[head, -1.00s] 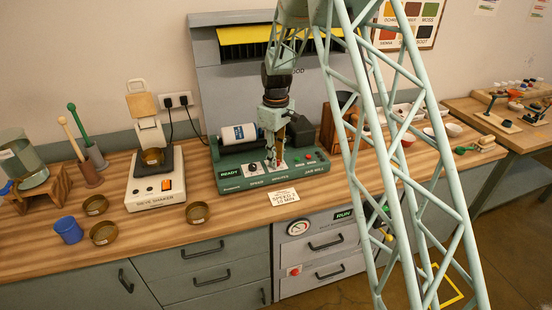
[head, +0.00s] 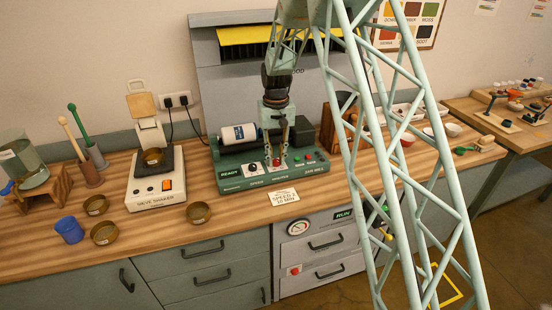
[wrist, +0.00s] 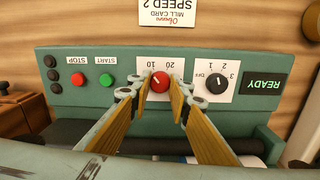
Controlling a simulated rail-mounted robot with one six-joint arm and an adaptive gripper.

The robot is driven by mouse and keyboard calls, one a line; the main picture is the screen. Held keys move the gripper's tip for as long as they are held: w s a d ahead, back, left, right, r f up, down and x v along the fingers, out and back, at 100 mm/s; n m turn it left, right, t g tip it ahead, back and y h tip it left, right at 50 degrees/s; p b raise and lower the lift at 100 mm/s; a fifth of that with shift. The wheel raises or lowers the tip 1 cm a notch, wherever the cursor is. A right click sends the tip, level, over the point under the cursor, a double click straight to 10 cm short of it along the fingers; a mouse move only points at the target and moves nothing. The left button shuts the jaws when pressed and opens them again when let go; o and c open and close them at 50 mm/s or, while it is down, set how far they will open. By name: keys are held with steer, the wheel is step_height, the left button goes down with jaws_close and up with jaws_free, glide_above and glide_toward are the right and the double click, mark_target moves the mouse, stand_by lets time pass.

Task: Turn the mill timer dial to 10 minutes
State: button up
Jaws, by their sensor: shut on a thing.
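The mill timer dial is a red knob (wrist: 159,82) on a white plate marked 10 and 20, which appears upside down in the wrist view. It stands on the green jar mill's front panel (head: 237,184). My gripper (wrist: 158,88) is shut on the knob, with one finger on each side of it. In the head view my gripper (head: 277,160) reaches down to the panel from above. The knob's pointer is too small to read surely. The black speed dial (wrist: 218,84) sits beside it, clear of the fingers.
A card (head: 285,197) reading speed 2, 10 min lies in front of the mill. The green start button (wrist: 107,80) and red stop button (wrist: 78,79) are near one finger. A ready display (wrist: 265,84) is beyond the speed dial. A sieve shaker (head: 155,190) stands left.

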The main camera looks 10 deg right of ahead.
mark_target(276, 161)
steer(key=shift+m, duration=0.9)
steer(key=o, duration=0.9)
steer(key=shift+r, duration=0.1)
step_height(276, 161, up, 12)
steer(key=shift+f, duration=0.1)
stand_by(0.6)
